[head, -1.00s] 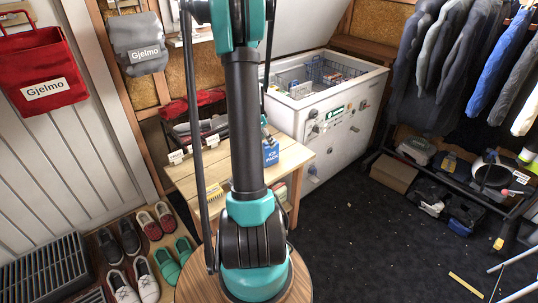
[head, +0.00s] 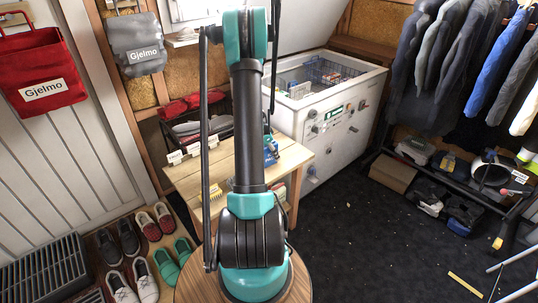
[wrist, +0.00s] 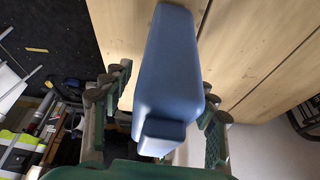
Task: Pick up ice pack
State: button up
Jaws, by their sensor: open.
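The blue ice pack (head: 270,155) stands on the wooden table (head: 186,178), partly covered by my gripper in the head view. In the wrist view the ice pack (wrist: 165,65) is a rounded blue block against the pale table boards. My gripper (wrist: 167,115) is open, with one finger to each side of the ice pack's near end. I cannot tell whether either finger touches it. My arm hides part of the table in the head view.
An open white chest freezer (head: 330,125) with baskets inside stands behind the table. A black rack with shoes (head: 200,125) is at the table's back left. Hanging clothes (head: 440,60) are at the right. Dark floor (head: 380,235) at the right is mostly clear.

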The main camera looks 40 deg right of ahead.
jog(key=shift+c, duration=0.4)
grip_shut()
